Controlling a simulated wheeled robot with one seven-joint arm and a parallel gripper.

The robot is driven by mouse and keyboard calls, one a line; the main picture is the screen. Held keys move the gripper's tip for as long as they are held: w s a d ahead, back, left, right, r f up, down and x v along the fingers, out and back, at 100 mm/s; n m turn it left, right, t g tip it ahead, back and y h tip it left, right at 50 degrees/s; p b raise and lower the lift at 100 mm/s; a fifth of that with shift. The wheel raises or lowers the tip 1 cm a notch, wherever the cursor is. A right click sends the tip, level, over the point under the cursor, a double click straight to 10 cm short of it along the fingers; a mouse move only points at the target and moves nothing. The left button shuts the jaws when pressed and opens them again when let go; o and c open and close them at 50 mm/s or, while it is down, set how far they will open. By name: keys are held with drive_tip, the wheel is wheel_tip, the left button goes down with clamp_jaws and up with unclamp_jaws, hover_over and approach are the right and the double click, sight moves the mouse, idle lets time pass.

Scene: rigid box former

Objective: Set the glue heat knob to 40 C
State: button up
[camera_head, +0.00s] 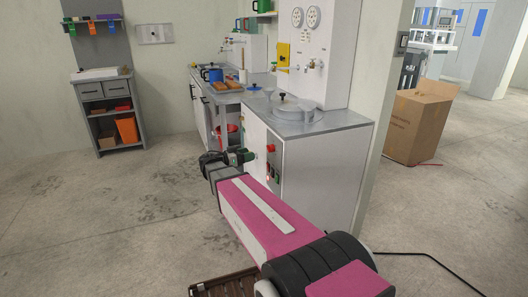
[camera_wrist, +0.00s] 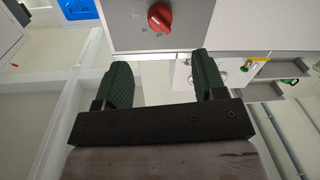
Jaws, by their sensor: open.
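A red knob (camera_wrist: 160,17) sits on a grey panel with small dial marks around it, at the top of the wrist view. Its setting is too small to read. In the head view a red knob (camera_head: 271,148) shows on the front of the white cabinet (camera_head: 288,165), just right of my gripper. My gripper (camera_head: 244,156) is open and empty in front of that cabinet face. In the wrist view its two dark green fingers (camera_wrist: 163,68) stand apart, with the knob beyond their tips and not touched.
A metal worktop (camera_head: 335,127) with a round lidded pan covers the cabinet. A small red spot (camera_head: 267,177) shows lower on its front. A cardboard box (camera_head: 418,122) stands at the right and a grey shelf unit (camera_head: 108,112) at the left. The floor on the left is clear.

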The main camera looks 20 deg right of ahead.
sight(268, 148)
drive_tip(key=d, duration=0.7)
drive_tip(key=w+d, duration=0.1)
drive_tip(key=d, duration=0.2)
drive_tip(key=shift+d, duration=0.15)
drive_tip(key=c, duration=0.9)
